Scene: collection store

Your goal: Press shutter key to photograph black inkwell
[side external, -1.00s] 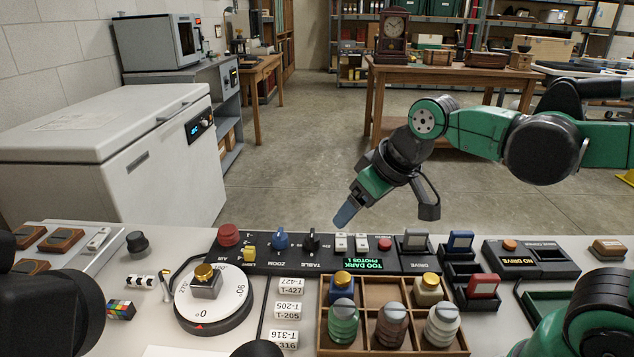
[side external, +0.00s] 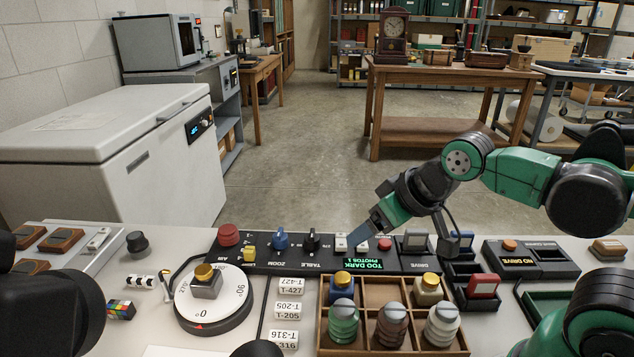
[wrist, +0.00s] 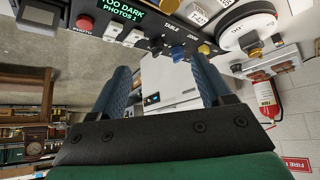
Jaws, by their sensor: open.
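The black control panel (side external: 262,258) lies across the bench. Its red button (side external: 385,244) is labelled PHOTO in the wrist view (wrist: 84,22). White keys (side external: 341,242) sit just left of it. The panel's green display (side external: 371,264) reads TOO DARK, PHOTOS 1. A dark grey, square-bodied inkwell (side external: 205,289) with a gold cap stands on the white turntable (side external: 234,302). My gripper (side external: 352,241) is low over the panel by the white keys, left of the red button. Whether it touches a key cannot be told. In the wrist view its blue fingers (wrist: 162,78) are apart and empty.
A wooden compartment box (side external: 466,348) with several capped bottles stands in front of the panel. Number tags (side external: 288,310) lie between box and turntable. Drive slots (side external: 470,297) are right of the panel. A white chest freezer (side external: 110,150) stands behind, left.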

